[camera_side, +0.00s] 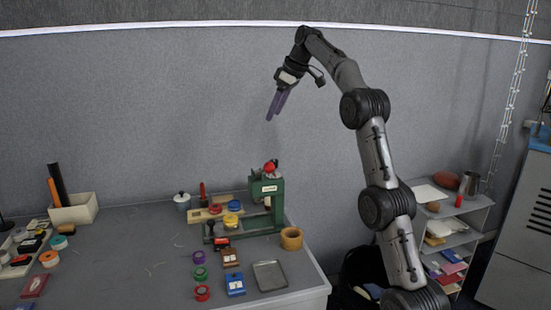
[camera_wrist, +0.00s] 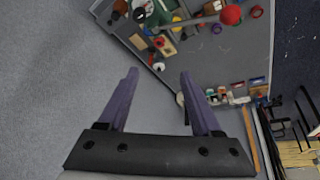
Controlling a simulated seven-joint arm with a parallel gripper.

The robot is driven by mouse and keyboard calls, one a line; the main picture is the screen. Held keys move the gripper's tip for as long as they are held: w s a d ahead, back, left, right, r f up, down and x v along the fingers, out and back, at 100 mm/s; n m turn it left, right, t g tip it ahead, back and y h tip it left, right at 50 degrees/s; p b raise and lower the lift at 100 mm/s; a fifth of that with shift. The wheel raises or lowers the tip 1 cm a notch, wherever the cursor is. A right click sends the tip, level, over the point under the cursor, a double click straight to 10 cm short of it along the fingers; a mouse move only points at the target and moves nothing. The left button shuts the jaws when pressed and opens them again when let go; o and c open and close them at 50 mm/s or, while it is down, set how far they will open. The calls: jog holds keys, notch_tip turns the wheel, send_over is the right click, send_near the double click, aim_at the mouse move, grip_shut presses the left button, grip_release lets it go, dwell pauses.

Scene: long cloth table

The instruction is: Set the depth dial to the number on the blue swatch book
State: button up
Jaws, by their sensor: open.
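My gripper (camera_side: 275,108) is raised high above the table, against the grey wall, well clear of everything. Its two purple fingers are spread and empty in the wrist view (camera_wrist: 159,76). The blue swatch book (camera_side: 235,284) lies near the table's front edge, with a pale label whose number is too small to read. A green press (camera_side: 267,190) with a red ball knob (camera_side: 270,166) stands behind it near the table's right end. The red knob (camera_wrist: 231,15) also shows in the wrist view. I cannot make out the depth dial or its setting.
A brown swatch book (camera_side: 231,257) and a grey metal tray (camera_side: 270,275) lie by the blue book. Purple, green and red rolls are to their left, and a tan tape roll (camera_side: 291,238) is right of the press. The table's left-centre is mostly clear.

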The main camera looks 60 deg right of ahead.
jog(key=m, duration=0.1)
send_near(274, 160)
jog(key=shift+g, duration=0.3)
jog(key=x, duration=0.8)
jog(key=shift+w+f, duration=0.2)
jog(key=shift+w, duration=0.1)
grip_shut()
